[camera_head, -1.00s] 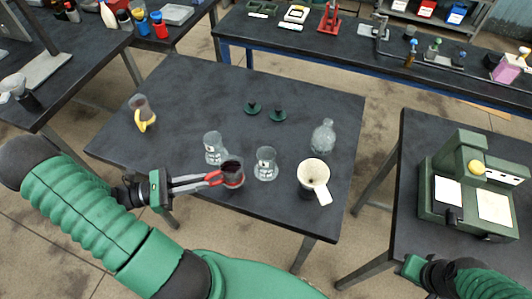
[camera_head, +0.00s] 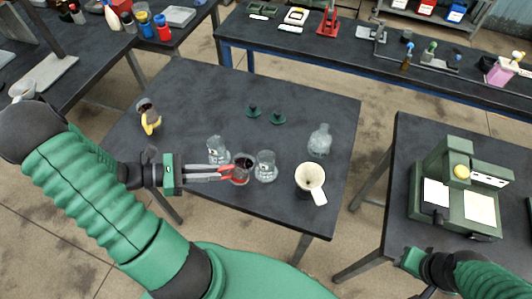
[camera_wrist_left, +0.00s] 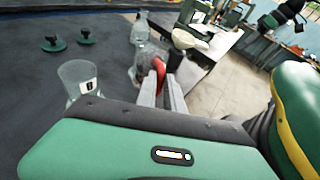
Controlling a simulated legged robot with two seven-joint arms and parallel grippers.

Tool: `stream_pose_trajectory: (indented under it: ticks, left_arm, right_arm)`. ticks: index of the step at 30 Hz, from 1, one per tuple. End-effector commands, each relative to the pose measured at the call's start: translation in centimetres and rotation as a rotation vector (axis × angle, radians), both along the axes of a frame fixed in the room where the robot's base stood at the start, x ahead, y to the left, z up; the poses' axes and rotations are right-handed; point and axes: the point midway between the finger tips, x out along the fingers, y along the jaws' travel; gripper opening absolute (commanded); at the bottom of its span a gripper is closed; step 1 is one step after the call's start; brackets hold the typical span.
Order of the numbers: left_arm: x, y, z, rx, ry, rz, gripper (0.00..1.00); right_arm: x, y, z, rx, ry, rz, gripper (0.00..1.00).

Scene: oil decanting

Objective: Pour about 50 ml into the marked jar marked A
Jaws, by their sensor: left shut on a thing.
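My left gripper (camera_head: 226,173) is shut on the red handle of a small glass jug (camera_head: 243,166) with dark liquid inside. The jug looks upright, between two labelled glass jars and close to the right one; I cannot tell whether it touches the table. The left jar (camera_head: 217,150) and the right jar (camera_head: 265,165) look empty, and their label letters are too small to read. The left wrist view shows a labelled jar (camera_wrist_left: 78,84) left of my fingers, and the red handle (camera_wrist_left: 158,70) between them. My right gripper (camera_head: 410,262) is at the lower right; its fingers are unclear.
A funnel-like cream cup (camera_head: 309,177) stands right of the jars, with a clear flask (camera_head: 320,140) behind it. Two dark green stoppers (camera_head: 265,114) lie farther back. A yellow-handled jug (camera_head: 150,118) is at the left. The table (camera_head: 195,95) is clear at the back left.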

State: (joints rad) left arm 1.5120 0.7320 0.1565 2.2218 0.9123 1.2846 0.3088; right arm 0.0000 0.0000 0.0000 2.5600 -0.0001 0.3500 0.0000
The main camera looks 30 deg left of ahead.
Motion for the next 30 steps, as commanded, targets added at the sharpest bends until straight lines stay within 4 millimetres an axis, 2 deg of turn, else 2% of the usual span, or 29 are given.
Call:
stream_pose_trajectory:
  ticks: [9,30]
  left_arm:
    - [0.7,-0.3,1.5,0.027,0.051,0.000,0.00]
    - [1.5,-0.8,3.3,0.066,0.120,0.000,0.00]
  right_arm:
    - [0.0,0.0,1.6,0.000,0.000,0.000,0.36]
    - [0.0,0.0,3.3,0.000,0.000,0.000,0.36]
